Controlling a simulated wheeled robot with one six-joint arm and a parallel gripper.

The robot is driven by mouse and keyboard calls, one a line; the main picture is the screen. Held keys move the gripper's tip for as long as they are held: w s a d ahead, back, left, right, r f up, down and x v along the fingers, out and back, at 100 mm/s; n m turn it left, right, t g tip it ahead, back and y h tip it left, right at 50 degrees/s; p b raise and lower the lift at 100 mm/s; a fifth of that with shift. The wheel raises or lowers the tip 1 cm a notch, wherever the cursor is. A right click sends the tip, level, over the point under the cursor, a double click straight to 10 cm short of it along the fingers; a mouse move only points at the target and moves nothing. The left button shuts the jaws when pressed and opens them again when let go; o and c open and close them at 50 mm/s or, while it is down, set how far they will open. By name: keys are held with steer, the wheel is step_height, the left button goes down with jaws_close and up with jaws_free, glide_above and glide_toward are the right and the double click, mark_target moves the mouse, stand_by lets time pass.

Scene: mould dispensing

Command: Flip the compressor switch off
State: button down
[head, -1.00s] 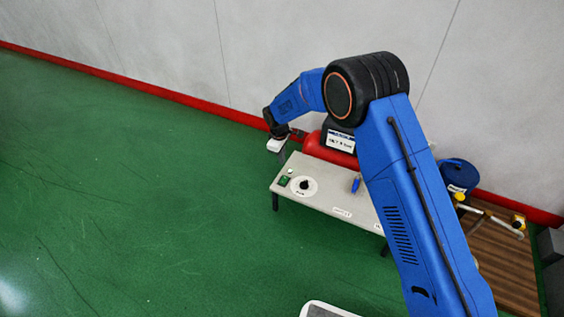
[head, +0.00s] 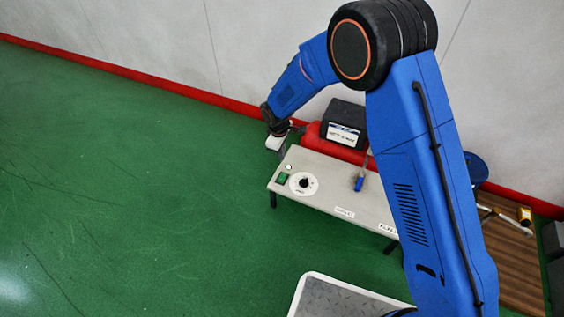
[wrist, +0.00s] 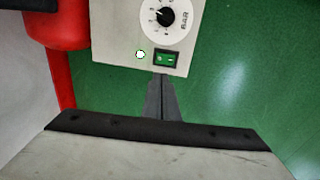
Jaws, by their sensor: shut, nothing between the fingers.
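The compressor switch is a small green rocker in a dark frame (wrist: 167,58) at the edge of the grey panel. It also shows in the head view (head: 282,178) near the panel's left end. A small round white light (wrist: 140,54) sits beside it. My gripper (wrist: 162,78) is shut and empty, its fingertips over or just short of the panel edge by the switch; I cannot tell whether they touch. Which way the rocker is tilted is too small to tell.
The grey panel (head: 325,193) carries a round dial (head: 303,184) and a blue-tipped part (head: 359,184). A red tank (head: 312,136) and a black box (head: 346,116) stand behind it near the wall. Green floor is clear at left.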

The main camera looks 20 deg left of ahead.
mark_target(282, 178)
stand_by(0.4)
steer(key=f, duration=0.4)
steer(key=w+f, duration=0.1)
steer(key=f, duration=0.8)
steer(key=shift+w+d+f, duration=0.1)
steer(key=shift+w+f, duration=0.25)
steer(key=shift+f, duration=0.05)
steer(key=shift+f, duration=0.15)
steer(key=shift+s, duration=0.75)
steer(key=shift+r, duration=0.25)
step_height(282, 178, up, 14)
steer(key=s, duration=0.1)
steer(key=shift+s+f, duration=0.15)
steer(key=shift+s, duration=0.2)
steer(key=shift+w, duration=0.1)
